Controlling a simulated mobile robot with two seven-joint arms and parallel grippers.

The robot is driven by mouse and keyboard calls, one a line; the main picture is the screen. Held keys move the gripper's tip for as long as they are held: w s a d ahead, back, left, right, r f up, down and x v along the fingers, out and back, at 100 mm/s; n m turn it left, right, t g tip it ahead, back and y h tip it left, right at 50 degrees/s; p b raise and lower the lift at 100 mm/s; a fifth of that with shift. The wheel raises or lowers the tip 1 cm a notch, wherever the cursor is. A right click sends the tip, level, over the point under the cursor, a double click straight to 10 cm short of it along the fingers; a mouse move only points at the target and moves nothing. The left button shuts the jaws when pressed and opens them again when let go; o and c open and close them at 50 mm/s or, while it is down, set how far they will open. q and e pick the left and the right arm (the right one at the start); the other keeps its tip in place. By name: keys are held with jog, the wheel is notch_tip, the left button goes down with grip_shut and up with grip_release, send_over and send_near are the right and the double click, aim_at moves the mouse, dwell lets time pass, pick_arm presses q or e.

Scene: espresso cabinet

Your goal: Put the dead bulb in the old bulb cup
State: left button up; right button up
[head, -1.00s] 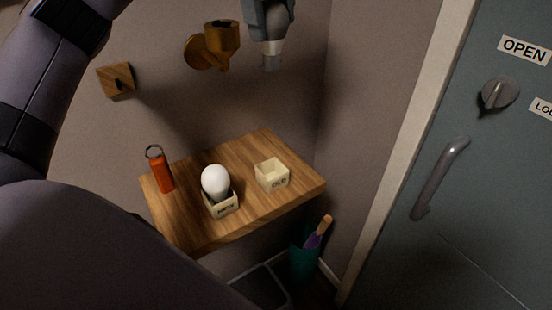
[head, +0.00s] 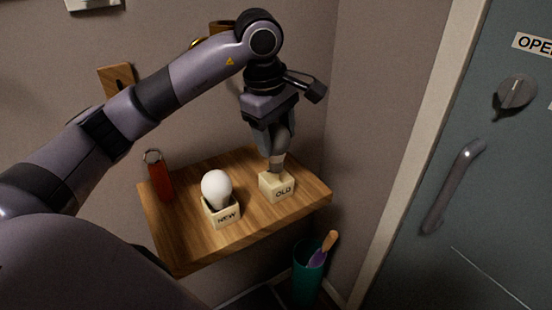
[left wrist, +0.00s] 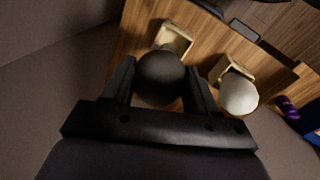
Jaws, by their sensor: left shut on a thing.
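My left gripper (head: 274,148) is shut on the dead bulb (left wrist: 160,76), a dark grey globe between its fingers in the left wrist view. In the head view the bulb's pale screw base (head: 278,164) points down at the opening of the old bulb cup (head: 284,189), a small cream box marked OLD. The cup's rim also shows past the bulb in the left wrist view (left wrist: 178,34). I cannot tell how far the base reaches into the cup. My right gripper is not in view.
A white bulb (head: 216,185) stands in the cup marked NEW (head: 227,216), left of the old cup on the wooden shelf (head: 185,248). A red-orange cylinder (head: 161,183) stands at the shelf's left. A teal bin (head: 305,275) is below right. The grey door (head: 440,130) is at right.

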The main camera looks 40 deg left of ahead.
aim_at(276, 159)
pick_arm(q)
notch_tip(276, 159, down, 6)
jog(key=shift+r, duration=0.15)
dwell(0.3)
jog(key=o, duration=1.2)
jog(key=shift+c, duration=0.2)
